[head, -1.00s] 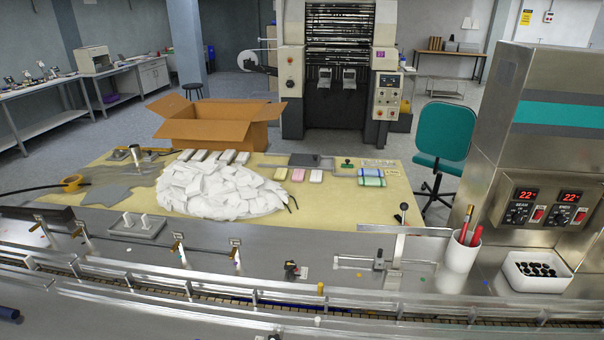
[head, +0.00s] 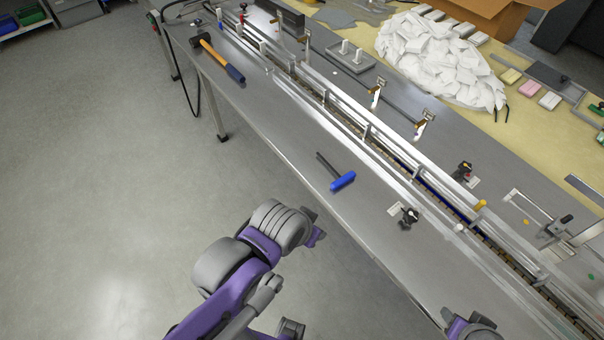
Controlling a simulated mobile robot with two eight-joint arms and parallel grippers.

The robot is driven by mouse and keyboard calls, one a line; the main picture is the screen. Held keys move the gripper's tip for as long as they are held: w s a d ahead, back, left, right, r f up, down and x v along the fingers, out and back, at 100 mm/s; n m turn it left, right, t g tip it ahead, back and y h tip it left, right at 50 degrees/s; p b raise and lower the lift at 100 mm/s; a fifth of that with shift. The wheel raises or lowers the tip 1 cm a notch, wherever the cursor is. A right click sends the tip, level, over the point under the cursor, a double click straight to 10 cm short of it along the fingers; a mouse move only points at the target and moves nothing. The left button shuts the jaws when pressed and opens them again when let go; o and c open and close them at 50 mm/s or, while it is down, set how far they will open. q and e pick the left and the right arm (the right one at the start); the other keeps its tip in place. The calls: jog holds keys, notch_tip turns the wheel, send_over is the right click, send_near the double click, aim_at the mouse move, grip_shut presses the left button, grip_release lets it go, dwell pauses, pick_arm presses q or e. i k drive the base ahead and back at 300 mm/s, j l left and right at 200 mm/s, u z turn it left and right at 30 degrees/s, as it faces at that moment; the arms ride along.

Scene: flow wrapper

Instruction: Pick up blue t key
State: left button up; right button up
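The blue T key (head: 342,181) lies on the steel bench top (head: 262,121) in the head view, with its blue handle toward the right and its dark shaft pointing up and left. My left gripper (head: 316,237) is partly visible past the purple and grey wrist, below and left of the key and apart from it. Its fingers are too hidden to tell their state. My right arm shows only as a small purple and grey part at the bottom edge, and its fingers cannot be made out.
A hammer (head: 221,61) with an orange and blue handle lies farther up the bench. A railed conveyor (head: 365,131) runs diagonally beyond the key. A small black knob (head: 409,215) sits right of the key. Bench surface around the key is clear. Open floor lies left.

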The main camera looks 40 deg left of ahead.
aim_at(331, 167)
jog(key=u, duration=0.85)
jog(key=k+j+u, duration=0.1)
jog(key=j+u, duration=0.2)
